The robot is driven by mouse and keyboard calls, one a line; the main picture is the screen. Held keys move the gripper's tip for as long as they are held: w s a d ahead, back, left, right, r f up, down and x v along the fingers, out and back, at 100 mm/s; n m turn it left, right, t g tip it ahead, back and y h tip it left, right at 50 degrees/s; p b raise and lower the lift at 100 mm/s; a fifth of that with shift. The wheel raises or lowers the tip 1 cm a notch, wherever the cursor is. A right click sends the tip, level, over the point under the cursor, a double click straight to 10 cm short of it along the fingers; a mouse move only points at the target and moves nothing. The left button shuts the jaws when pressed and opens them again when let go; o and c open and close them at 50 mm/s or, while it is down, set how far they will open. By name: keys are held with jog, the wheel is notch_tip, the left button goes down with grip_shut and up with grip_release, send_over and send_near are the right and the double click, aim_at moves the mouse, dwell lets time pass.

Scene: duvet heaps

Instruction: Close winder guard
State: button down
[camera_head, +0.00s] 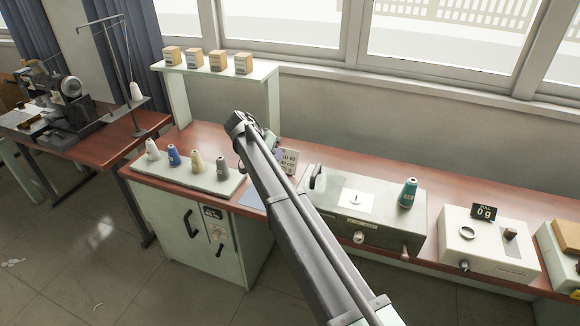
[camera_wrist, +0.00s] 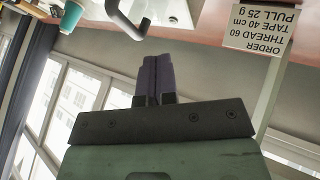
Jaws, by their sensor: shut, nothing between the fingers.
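The grey-green box (camera_head: 335,223) on the bench appears to be the winder. It has a dark curved handle (camera_head: 316,177) at its left end, a white plate (camera_head: 355,200) on top and a knob (camera_head: 358,237) in front. I cannot tell for sure which part is the guard or how it stands. My gripper's dark purple fingers (camera_wrist: 154,76) are together and empty in the wrist view. A handle (camera_wrist: 126,18) shows beyond and above them there, apart from them. In the head view, my arm hides most of the gripper.
A teal spool (camera_head: 408,193) stands on the box's right end. An order card (camera_wrist: 262,30) stands left of the box. Several thread cones on a white tray (camera_head: 190,183) are further left. A white scale (camera_head: 488,243) stands to the right. A shelf (camera_head: 214,69) rises behind.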

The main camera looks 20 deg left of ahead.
jog(key=b+x, duration=0.8)
jog(key=x, duration=0.3)
jog(key=shift+s+d+f+b, duration=0.1)
jog(key=shift+s+f+b, duration=0.05)
jog(key=shift+b, duration=0.2)
jog(key=d+r+p, duration=0.1)
jog(key=d+r, duration=0.1)
jog(key=shift+d+p, duration=0.35)
jog(key=shift+p, duration=0.05)
jog(key=shift+d, duration=0.45)
